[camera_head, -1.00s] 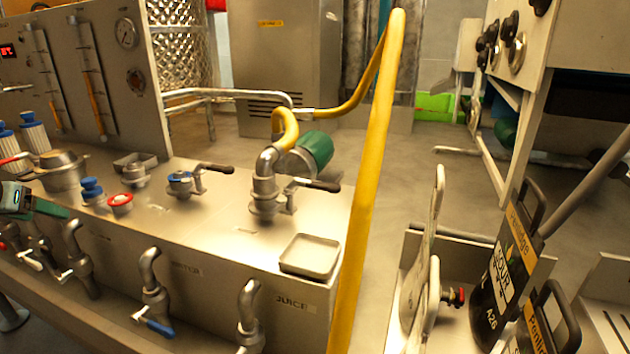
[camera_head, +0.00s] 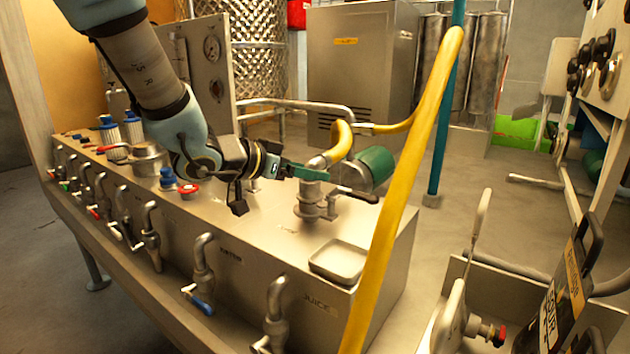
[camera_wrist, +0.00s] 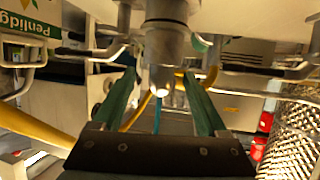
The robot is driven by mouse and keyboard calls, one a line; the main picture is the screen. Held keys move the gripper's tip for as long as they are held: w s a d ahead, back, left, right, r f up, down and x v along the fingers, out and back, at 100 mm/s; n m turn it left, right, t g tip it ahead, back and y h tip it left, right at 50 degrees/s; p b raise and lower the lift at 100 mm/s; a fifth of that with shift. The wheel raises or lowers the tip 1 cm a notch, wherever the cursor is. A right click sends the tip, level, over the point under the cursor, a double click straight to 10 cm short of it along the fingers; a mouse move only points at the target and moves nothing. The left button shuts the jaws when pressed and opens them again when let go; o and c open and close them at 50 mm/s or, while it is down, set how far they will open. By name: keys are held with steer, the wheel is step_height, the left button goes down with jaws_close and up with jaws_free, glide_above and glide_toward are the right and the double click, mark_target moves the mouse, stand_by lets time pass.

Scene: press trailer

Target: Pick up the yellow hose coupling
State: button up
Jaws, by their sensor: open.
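The yellow hose coupling (camera_head: 341,143) is a yellow hose end joined to a metal elbow (camera_head: 318,162) on top of the valve fitting on the steel counter. My gripper (camera_head: 316,173) reaches in from the left at the height of the elbow, its green fingers level. In the wrist view my gripper (camera_wrist: 161,78) is open, with a green finger on each side of the metal fitting (camera_wrist: 165,45), which shows between or just beyond the fingertips. I cannot tell whether a finger touches it. The yellow hose (camera_wrist: 140,108) shows behind, partly hidden by the fingers.
A green cylinder (camera_head: 376,167) and a black-handled valve lever (camera_head: 356,193) sit close beside the fitting. A square metal tray (camera_head: 340,261) lies nearer on the counter. The long yellow hose (camera_head: 408,190) crosses in front at the right. Red and blue knobs (camera_head: 188,190) stand left, below my arm.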

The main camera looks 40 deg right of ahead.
steer(key=p+x, duration=0.1)
steer(key=x, duration=0.4)
steer(key=shift+f, duration=0.2)
steer(key=shift+a, duration=0.1)
jaws_close()
steer(key=shift+f, duration=0.15)
steer(key=shift+a+f, duration=0.1)
stand_by(0.9)
